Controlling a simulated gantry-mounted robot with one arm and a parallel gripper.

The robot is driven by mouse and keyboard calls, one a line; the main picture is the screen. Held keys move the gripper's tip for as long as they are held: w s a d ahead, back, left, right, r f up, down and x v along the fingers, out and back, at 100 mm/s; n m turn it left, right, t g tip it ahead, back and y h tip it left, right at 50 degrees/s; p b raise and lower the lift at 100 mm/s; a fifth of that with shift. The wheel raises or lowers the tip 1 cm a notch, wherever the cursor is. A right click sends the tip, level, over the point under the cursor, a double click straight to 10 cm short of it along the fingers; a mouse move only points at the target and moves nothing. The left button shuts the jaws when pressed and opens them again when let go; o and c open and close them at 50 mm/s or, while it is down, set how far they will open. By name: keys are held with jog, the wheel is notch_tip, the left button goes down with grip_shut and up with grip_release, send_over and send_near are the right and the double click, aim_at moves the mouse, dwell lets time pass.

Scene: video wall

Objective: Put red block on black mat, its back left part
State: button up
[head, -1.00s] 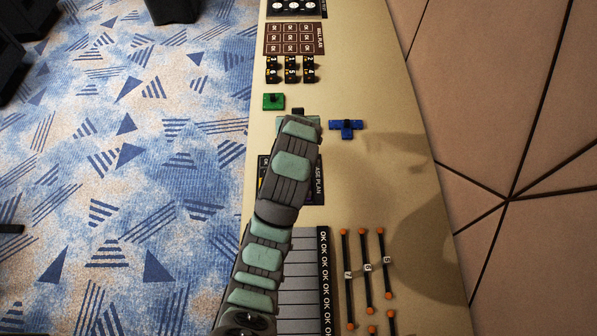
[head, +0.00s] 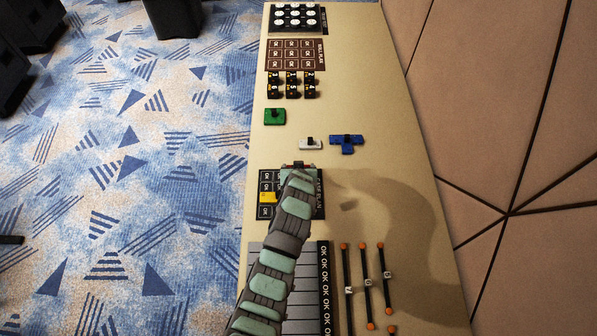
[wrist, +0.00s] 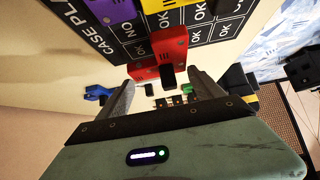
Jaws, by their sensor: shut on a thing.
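My gripper (head: 298,166) is shut on the red block (wrist: 172,46). In the wrist view the red block's black knob (wrist: 167,74) sits between the two fingers. In the head view only a little red shows beside the gripper. The black mat (head: 319,207), marked CASE PLAN, has white-lined cells. The gripper and block are over its far edge; their height above it is hard to tell. A yellow block (head: 267,197) lies on the mat's left side. A purple block (wrist: 112,12) shows on the mat in the wrist view. My arm hides the mat's middle.
A white block (head: 310,144), a blue block (head: 346,146) and a green block (head: 274,117) lie beyond the mat. Farther back are several small black blocks (head: 292,91) and a brown mat (head: 295,54). Grey strips (head: 300,312) and orange-ended rods (head: 366,280) lie nearer.

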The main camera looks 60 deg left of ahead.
jog(key=shift+f, duration=1.4)
jog(key=shift+f, duration=0.2)
jog(key=o, duration=1.7)
jog(key=shift+r, duration=0.1)
jog(key=shift+d+r, duration=0.25)
jog(key=shift+r, duration=0.35)
jog(key=v, duration=1.1)
jog(key=shift+s+f, duration=0.15)
jog(key=shift+s, duration=0.05)
